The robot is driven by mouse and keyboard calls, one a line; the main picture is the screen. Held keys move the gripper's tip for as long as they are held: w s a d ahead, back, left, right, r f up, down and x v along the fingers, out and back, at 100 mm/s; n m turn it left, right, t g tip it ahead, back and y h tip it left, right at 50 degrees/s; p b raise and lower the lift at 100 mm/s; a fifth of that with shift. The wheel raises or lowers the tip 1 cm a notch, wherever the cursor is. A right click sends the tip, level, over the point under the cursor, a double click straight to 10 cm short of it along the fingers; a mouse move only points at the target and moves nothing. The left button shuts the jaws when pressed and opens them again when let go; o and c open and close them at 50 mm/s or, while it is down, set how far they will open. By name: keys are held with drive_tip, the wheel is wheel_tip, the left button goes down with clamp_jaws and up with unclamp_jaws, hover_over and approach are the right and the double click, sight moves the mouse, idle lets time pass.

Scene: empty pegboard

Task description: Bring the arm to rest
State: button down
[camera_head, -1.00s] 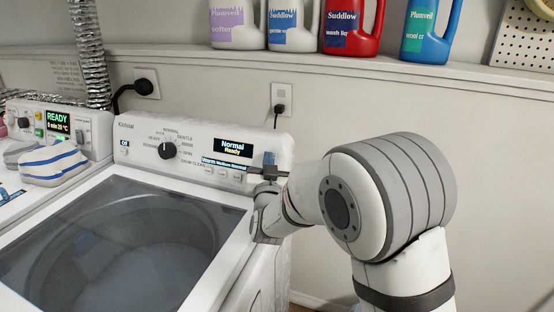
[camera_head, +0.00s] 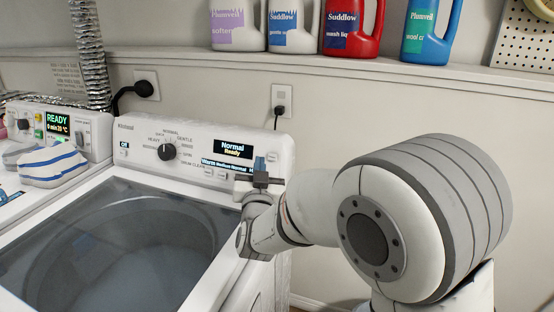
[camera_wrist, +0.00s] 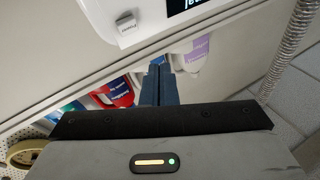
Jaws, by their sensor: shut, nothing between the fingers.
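My gripper (camera_head: 258,181) is in front of the right end of the washer's control panel (camera_head: 205,150) in the head view. In the wrist view its two dark fingers (camera_wrist: 159,84) lie together, with nothing between them. A corner of the panel with one button (camera_wrist: 125,22) shows above the fingers there. In the head view a gap to the panel cannot be judged exactly. My arm reaches in from the lower right, bent at a large joint.
The top-load washer's glass lid (camera_head: 120,245) is closed. A second machine (camera_head: 75,128) with a striped cloth (camera_head: 52,163) stands at the left. A shelf (camera_head: 300,62) above holds several detergent jugs (camera_head: 350,25).

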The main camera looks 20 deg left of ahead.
drive_tip(key=s+d+f+g+h+p, duration=0.1)
drive_tip(key=d+g, duration=0.3)
drive_tip(key=d, duration=0.6)
drive_tip(key=s+d+f+g+h+p, duration=0.15)
drive_tip(key=d+g, duration=0.25)
drive_tip(key=d, duration=0.5)
drive_tip(key=s+d+f+m+g+h+p, duration=0.1)
drive_tip(key=s+d+g, duration=0.8)
drive_tip(key=s+d, duration=0.9)
drive_tip(key=s+f+h+p, duration=0.1)
drive_tip(key=s+f+h, duration=0.1)
drive_tip(key=s, duration=0.2)
drive_tip(key=shift+m, duration=0.3)
drive_tip(key=shift+f+h, duration=0.1)
drive_tip(key=shift+h, duration=0.15)
